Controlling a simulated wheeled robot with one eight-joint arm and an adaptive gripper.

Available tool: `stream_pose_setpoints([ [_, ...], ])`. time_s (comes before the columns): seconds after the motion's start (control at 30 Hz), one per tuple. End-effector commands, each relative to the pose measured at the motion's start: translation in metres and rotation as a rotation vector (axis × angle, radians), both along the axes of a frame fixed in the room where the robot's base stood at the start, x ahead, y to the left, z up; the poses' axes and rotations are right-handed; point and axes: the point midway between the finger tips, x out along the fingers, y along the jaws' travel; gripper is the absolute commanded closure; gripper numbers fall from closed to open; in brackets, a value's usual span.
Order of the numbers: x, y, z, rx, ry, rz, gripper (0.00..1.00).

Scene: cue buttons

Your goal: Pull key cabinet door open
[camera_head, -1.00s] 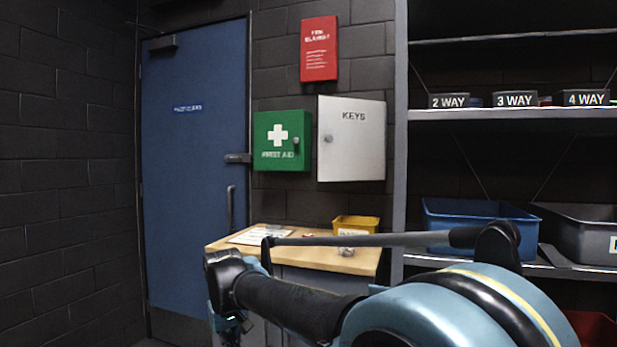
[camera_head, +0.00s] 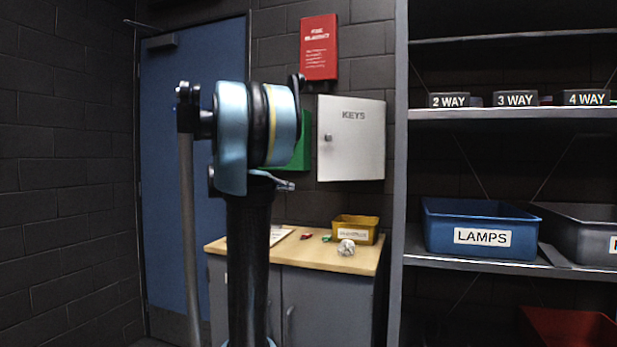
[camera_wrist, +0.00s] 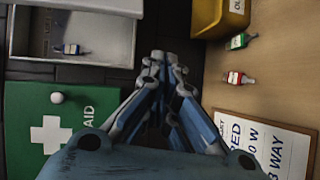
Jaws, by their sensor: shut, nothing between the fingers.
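The white key cabinet, marked KEYS, hangs on the wall in the head view. Its door (camera_head: 352,140) stands ajar, with its left edge out from the wall and a small grey knob (camera_head: 328,138) near that edge. In the wrist view, which is turned sideways, the cabinet (camera_wrist: 30,30) is at upper left, and a tagged key (camera_wrist: 72,49) shows inside it. My gripper (camera_wrist: 164,60) is shut and empty, in front of the wall between the cabinet and the tabletop, apart from the door. In the head view my arm hides the gripper.
The green first aid box (camera_wrist: 35,110) is beside the cabinet, partly hidden by my arm in the head view. Below, a wooden worktop (camera_head: 300,252) holds a yellow bin (camera_head: 357,229), small tagged items and a clipboard (camera_wrist: 265,145). A shelf upright (camera_head: 398,200) stands to the right.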

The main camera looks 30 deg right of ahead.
Motion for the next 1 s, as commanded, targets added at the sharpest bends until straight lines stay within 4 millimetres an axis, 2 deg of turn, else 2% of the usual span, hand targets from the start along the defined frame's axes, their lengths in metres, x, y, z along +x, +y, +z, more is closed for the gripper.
stream_pose_setpoints([
  [0.1, 0.022, -0.012, 0.026, -0.092, 0.014, -0.004, 1.0],
  [0.3, 0.037, -0.02, 0.045, -0.16, 0.025, -0.006, 1.0],
  [0.47, 0.039, -0.033, 0.046, -0.164, 0.026, -0.007, 1.0],
  [1.0, 0.051, -0.114, 0.045, -0.162, 0.025, -0.007, 1.0],
])
